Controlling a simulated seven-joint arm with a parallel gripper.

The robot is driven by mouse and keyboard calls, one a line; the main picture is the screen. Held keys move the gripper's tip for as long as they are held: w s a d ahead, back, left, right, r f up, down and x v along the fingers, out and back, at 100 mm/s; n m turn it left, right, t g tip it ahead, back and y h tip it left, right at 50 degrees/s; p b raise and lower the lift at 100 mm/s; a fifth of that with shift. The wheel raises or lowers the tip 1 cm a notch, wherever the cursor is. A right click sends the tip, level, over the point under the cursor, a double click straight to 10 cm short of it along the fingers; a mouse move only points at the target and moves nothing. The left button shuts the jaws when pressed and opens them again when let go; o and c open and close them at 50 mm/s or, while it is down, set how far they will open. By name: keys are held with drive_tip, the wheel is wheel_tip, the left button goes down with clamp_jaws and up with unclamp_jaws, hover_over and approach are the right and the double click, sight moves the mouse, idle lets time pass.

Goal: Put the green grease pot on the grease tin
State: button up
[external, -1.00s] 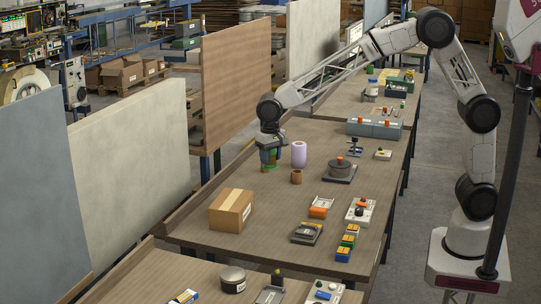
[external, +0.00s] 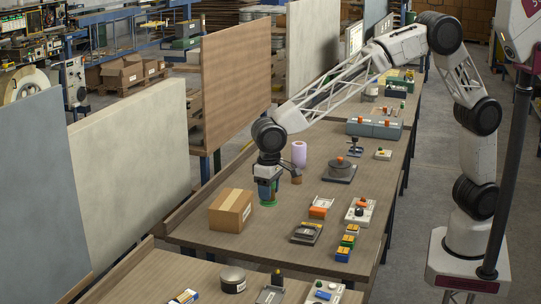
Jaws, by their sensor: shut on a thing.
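My gripper (external: 267,188) points down over the left part of the table, just right of the cardboard box. It is shut on the green grease pot (external: 268,203), whose green lower part shows below the fingers. The fingers hide the rest of it. I cannot tell whether the pot touches the table. No tin is clearly marked as the grease tin. A round grey tin (external: 232,281) with a pale label stands on the nearer table. A dark round thing with an orange knob (external: 340,169) sits on a square base to the right of my gripper.
A cardboard box (external: 230,211) stands close to the left of my gripper. A lilac cylinder (external: 299,154) and a small brown pot (external: 296,179) stand behind it. Orange, yellow and blue items (external: 347,240) line the right side. The table between is clear.

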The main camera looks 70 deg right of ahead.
drive_tip(key=s+a+n, duration=0.3)
drive_tip(key=s+a, duration=0.6)
drive_tip(key=a, duration=0.5)
drive_tip(key=f, duration=0.5)
drive_tip(key=shift+s, duration=0.35)
hover_over(232, 273)
drive_tip(key=shift+s+f, duration=0.1)
drive_tip(key=shift+f, duration=0.65)
drive_tip(key=shift+f, duration=1.8)
